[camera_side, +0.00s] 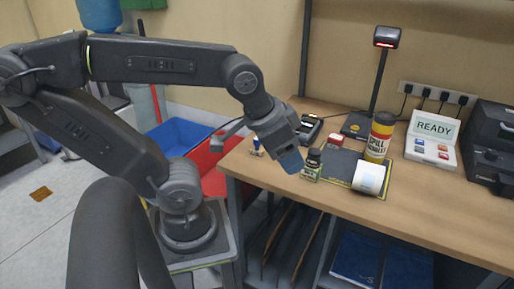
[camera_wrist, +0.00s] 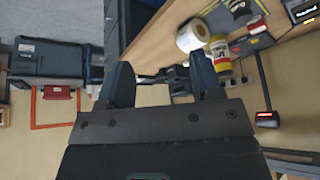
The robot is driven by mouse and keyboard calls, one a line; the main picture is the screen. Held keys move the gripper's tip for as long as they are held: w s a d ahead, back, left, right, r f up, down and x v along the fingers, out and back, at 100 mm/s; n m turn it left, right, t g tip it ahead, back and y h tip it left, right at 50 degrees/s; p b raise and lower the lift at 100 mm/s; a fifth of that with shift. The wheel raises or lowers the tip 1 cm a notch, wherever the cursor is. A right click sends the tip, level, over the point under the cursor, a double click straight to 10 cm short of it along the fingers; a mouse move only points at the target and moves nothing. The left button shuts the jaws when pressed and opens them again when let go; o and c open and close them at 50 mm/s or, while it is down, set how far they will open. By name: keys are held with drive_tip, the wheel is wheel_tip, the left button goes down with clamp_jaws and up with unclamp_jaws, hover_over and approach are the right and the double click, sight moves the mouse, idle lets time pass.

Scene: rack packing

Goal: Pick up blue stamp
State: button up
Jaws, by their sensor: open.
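A small item with blue on it (camera_side: 257,147), perhaps the blue stamp, stands near the left end of the wooden table (camera_side: 440,215). It is too small to make out clearly. My gripper (camera_side: 291,161) is to its right in the side view, tilted down above the table's front edge, beside the dark bottle with a yellow label (camera_side: 311,165). In the wrist view my gripper (camera_wrist: 160,80) has its two fingers spread, with nothing between them. I cannot pick out the stamp in the wrist view.
A dark mat (camera_side: 340,163) bears a white roll (camera_side: 369,178) and a yellow-and-red can (camera_side: 380,138). Red (camera_side: 204,160) and blue bins sit on the floor left of the table.

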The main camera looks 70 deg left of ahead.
drive_tip(key=w+a+f+m+g+y, duration=0.1)
drive_tip(key=w+a+m+g+y, duration=0.2)
drive_tip(key=a+m, duration=0.45)
drive_tip(key=m+g+y, duration=0.1)
drive_tip(key=m+g, duration=0.2)
drive_tip(key=m, duration=0.6)
approach(256, 140)
drive_tip(key=shift+m, duration=0.25)
drive_tip(key=x, duration=0.5)
drive_tip(key=shift+w+a+x, duration=0.1)
drive_tip(key=shift+a+x, duration=0.05)
drive_tip(key=shift+x, duration=0.8)
drive_tip(key=shift+w+a+x, duration=0.15)
drive_tip(key=shift+x, duration=0.8)
drive_tip(key=shift+w+a+x, duration=0.1)
drive_tip(key=shift+a+x, duration=0.05)
drive_tip(key=shift+x, duration=0.8)
drive_tip(key=shift+r+y, duration=0.15)
drive_tip(key=shift+y, duration=0.15)
drive_tip(key=c, duration=1)
